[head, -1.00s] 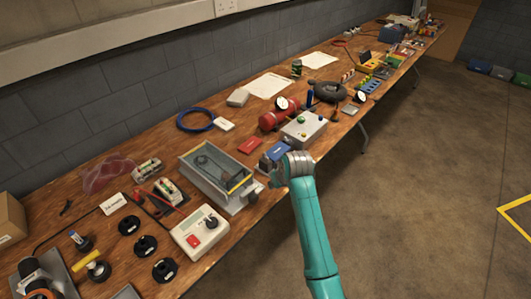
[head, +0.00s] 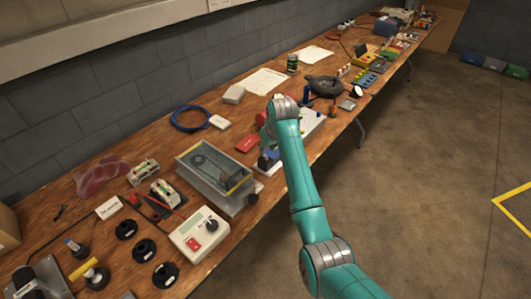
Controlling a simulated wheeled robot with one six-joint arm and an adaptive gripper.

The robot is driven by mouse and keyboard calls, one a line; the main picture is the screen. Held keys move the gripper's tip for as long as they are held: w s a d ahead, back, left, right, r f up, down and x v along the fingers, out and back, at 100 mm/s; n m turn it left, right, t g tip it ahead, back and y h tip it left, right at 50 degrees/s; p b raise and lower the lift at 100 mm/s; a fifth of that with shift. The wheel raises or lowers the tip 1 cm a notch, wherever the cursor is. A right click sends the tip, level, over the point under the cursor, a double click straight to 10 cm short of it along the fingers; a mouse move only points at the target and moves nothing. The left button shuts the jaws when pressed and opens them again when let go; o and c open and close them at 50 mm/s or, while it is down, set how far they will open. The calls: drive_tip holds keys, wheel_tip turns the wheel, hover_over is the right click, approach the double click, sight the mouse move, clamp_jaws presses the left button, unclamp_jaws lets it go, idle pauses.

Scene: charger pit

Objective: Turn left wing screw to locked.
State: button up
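I cannot pick out the left wing screw; nothing that is clearly a wing screw shows at this size. My gripper's fingers cannot be made out against the arm and the blue unit. Whether they touch anything is not visible.
A clear-lidded grey tray (head: 214,172) stands left of the blue unit. A white box with a knob (head: 200,233) is in front. A red pad (head: 247,143) and a blue cable coil (head: 191,118) lie behind.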

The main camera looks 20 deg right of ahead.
sight(265, 155)
drive_tip(key=shift+x, duration=2.25)
drive_tip(key=shift+r, duration=0.1)
clamp_jaws()
